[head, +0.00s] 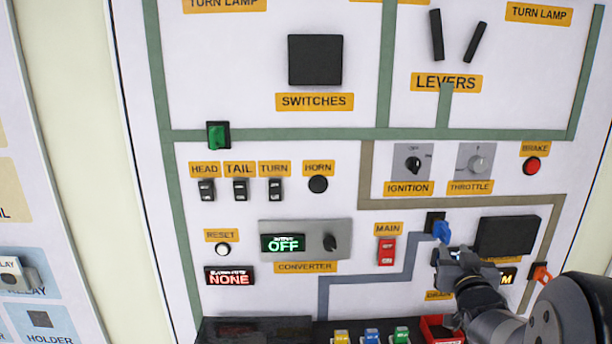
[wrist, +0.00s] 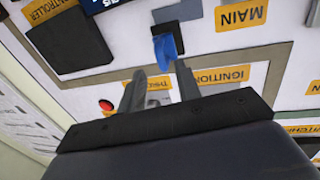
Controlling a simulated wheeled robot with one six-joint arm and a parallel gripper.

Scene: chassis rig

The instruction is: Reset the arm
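My gripper (head: 452,258) is at the lower right of the head view, in front of the panel. In the wrist view its two fingers (wrist: 160,72) are spread apart with nothing seen between them. A blue plug (head: 441,231) sits at a dark socket (head: 434,218) just beyond the fingertips; the blue plug (wrist: 166,46) also shows ahead of the fingers in the wrist view. I cannot tell whether a finger touches the plug. My arm hides part of the panel at the lower right.
The upright panel holds a red MAIN switch (head: 387,251), a converter (head: 305,240) reading OFF, and a black box (head: 506,236) right of the gripper. An orange connector (head: 541,273) is at the right. Coloured blocks (head: 372,336) and a red bin (head: 440,328) lie below.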

